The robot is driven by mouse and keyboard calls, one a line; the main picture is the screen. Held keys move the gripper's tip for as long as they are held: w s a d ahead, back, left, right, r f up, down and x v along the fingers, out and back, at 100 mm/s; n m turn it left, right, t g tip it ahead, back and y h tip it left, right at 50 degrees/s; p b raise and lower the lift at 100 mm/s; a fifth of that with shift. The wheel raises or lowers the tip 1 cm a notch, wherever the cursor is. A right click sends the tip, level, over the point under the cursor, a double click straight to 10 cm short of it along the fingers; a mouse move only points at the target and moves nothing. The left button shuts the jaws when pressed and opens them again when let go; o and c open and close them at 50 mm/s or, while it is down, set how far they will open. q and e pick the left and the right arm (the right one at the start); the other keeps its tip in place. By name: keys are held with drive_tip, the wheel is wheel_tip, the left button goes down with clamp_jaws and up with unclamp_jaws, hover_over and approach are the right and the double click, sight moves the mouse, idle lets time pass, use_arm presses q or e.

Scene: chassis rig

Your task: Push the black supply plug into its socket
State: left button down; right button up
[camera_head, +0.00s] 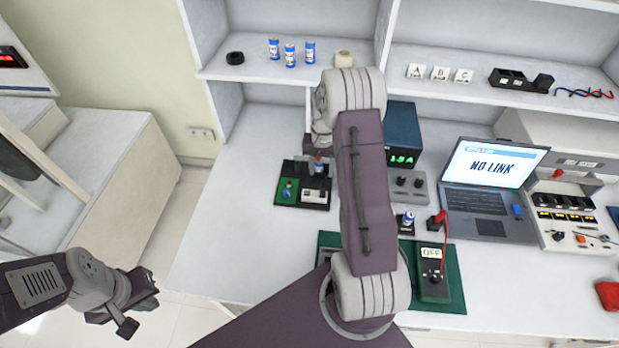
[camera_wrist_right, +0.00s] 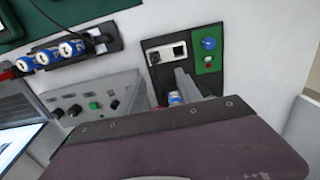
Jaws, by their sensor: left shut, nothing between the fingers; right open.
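The black supply plug (camera_wrist_right: 99,41) shows in the right wrist view, with its dark cable, at the end of a black holder. In the head view my right arm hides it. The dark unit (camera_head: 316,204) has a green section and pale-framed openings; one opening (camera_wrist_right: 180,50) may be the plug's socket, but I cannot tell which. My right gripper (camera_head: 320,158) is open over the far side of this unit, beside a blue-and-white cell (camera_wrist_right: 174,98), not visibly holding it. My left gripper (camera_head: 138,308) is shut and empty at lower left, away from the bench.
Several blue-and-white cells (camera_wrist_right: 48,56) sit in the black holder. A grey knob box (camera_head: 408,188), a blue supply (camera_head: 403,128) and a NO LINK laptop (camera_head: 489,165) stand right of my arm. A green mat (camera_head: 453,288) lies near the front. Bench left of the unit is clear.

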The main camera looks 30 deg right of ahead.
sight(323, 190)
drive_tip(key=shift+s+a+f, duration=0.1)
drive_tip(key=shift+s+f, duration=0.15)
drive_tip(key=shift+s, duration=0.25)
drive_tip(key=shift+s+f, duration=0.2)
drive_tip(key=shift+s, duration=0.25)
wheel_tip(323, 190, down, 2)
drive_tip(key=shift+p, duration=0.3)
drive_tip(key=shift+w+f, duration=0.25)
drive_tip(key=f, duration=0.3)
drive_tip(key=f+p, duration=0.1)
drive_tip(key=shift+s+f, duration=0.25)
drive_tip(key=shift+f, duration=0.25)
use_arm(q)
drive_tip(key=shift+s+r, duration=0.8)
drive_tip(key=shift+r, duration=0.05)
use_arm(e)
drive_tip(key=shift+w+f, duration=0.1)
drive_tip(key=shift+w, duration=0.1)
use_arm(q)
drive_tip(key=shift+s, duration=0.1)
use_arm(e)
drive_tip(key=shift+s, duration=0.1)
clamp_jaws()
